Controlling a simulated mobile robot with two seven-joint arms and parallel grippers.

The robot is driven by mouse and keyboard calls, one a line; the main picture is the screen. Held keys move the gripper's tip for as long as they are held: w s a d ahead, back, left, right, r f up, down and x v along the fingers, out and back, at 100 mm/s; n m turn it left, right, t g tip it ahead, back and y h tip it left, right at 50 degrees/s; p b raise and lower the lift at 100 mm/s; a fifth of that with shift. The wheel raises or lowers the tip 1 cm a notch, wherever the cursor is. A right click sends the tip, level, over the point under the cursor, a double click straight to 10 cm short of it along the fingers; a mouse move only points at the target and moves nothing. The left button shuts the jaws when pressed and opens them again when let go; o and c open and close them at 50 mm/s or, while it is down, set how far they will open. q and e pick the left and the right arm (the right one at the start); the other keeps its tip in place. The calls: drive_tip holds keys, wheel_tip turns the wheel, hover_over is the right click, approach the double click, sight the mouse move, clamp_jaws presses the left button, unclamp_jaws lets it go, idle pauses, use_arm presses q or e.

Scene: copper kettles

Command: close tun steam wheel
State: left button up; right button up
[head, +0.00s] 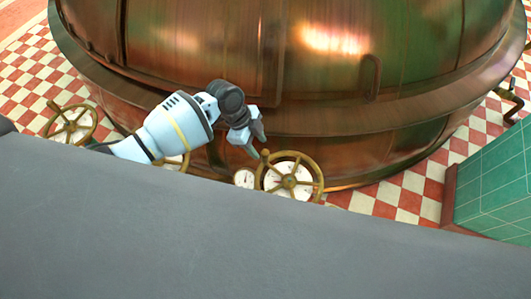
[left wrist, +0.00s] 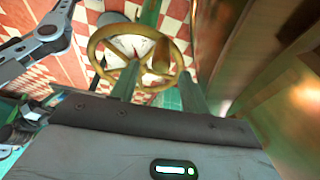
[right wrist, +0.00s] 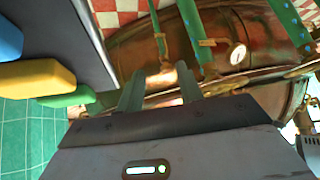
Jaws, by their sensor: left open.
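A brass spoked handwheel (head: 290,176) stands in front of the big copper vessel in the head view, with white gauge dials behind and beside it. My left gripper (head: 258,143) is at its upper left rim. In the left wrist view the wheel (left wrist: 96,45) fills the space ahead of the open left fingers (left wrist: 158,80), and its near rim crosses between them. I cannot tell whether they touch it. My right gripper (right wrist: 160,90) shows only in the right wrist view, its fingers apart and nothing between them. I cannot tell which wheel is the tun steam wheel.
Another brass wheel (head: 70,125) is at the far left, and a dial-backed one (head: 174,162) is partly hidden by my left arm. The copper vessel (head: 330,80) rises behind. A grey surface (head: 200,240) fills the front. A green tiled block (head: 495,185) stands right.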

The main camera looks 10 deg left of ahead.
sight(265, 155)
use_arm(q)
drive_tip(key=x, duration=0.6)
drive_tip(key=shift+w+d+f+b, duration=0.1)
drive_tip(key=shift+d+f+b, duration=0.1)
drive_tip(key=shift+f+b, duration=0.15)
clamp_jaws()
